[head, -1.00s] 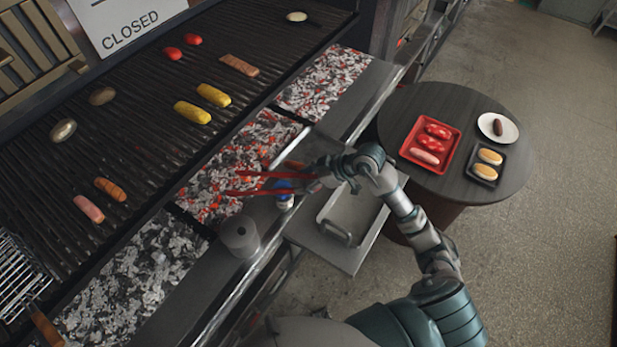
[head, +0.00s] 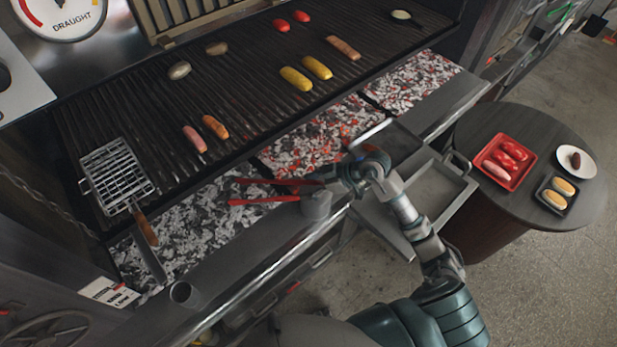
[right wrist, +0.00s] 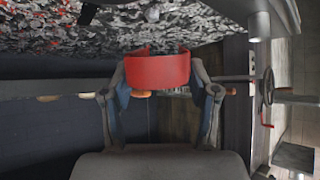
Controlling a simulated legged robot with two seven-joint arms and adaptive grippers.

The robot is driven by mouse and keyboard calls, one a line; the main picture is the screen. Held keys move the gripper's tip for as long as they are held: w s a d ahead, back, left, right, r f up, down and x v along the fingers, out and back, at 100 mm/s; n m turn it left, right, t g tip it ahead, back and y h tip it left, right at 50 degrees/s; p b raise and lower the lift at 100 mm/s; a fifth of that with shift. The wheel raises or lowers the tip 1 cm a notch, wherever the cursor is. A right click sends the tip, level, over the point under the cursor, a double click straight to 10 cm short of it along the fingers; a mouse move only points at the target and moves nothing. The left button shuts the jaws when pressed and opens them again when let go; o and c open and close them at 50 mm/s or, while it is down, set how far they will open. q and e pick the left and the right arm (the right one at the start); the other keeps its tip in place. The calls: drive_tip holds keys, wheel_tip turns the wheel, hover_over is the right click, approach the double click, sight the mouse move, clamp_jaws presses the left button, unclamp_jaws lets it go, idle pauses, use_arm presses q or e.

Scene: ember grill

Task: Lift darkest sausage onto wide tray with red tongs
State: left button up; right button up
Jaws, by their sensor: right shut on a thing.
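My right gripper (head: 328,178) is shut on the red tongs (head: 275,191). The tongs point left over the grey coals, their arms apart with nothing between them. In the right wrist view the red bend of the tongs (right wrist: 157,70) sits between my fingers (right wrist: 160,95). On the grill lie a pink sausage (head: 194,139), an orange-brown sausage (head: 215,126) beside it and a brown one (head: 343,48) farther right. A very dark sausage (head: 576,160) is on a white plate. A red tray (head: 486,176) holds several red and pink sausages. My left gripper is out of view.
Yellow corn (head: 296,79) and other food lie on the grill (head: 130,110). A wire basket (head: 117,172) sits at its left. A metal tray (head: 437,200) is right of my arm, before the round table (head: 490,120).

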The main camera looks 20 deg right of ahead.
drive_tip(key=s+a+f+n+g+y+p, duration=0.2)
drive_tip(key=s+a+f+n+y, duration=0.1)
drive_tip(key=s+f, duration=0.2)
drive_tip(key=n+g+y, duration=0.2)
hover_over(298, 244)
drive_tip(key=s, duration=0.1)
wheel_tip(298, 244, down, 3)
drive_tip(key=f+b, duration=0.8)
drive_tip(key=b, duration=0.1)
drive_tip(key=shift+s+f, duration=0.15)
drive_tip(key=shift+s, duration=0.05)
drive_tip(key=shift+a+f, duration=0.15)
drive_tip(key=shift+f, duration=0.1)
drive_tip(key=shift+a+f, duration=0.2)
drive_tip(key=shift+f, duration=0.2)
drive_tip(key=shift+d, duration=0.25)
drive_tip(key=shift+o, duration=1.2)
drive_tip(key=shift+d, duration=0.1)
drive_tip(key=shift+d+f, duration=0.1)
drive_tip(key=shift+c, duration=0.8)
drive_tip(key=o, duration=0.7)
drive_tip(key=shift+a, duration=0.25)
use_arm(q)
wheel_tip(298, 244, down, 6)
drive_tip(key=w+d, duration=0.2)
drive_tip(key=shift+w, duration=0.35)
use_arm(e)
drive_tip(key=shift+o, duration=0.2)
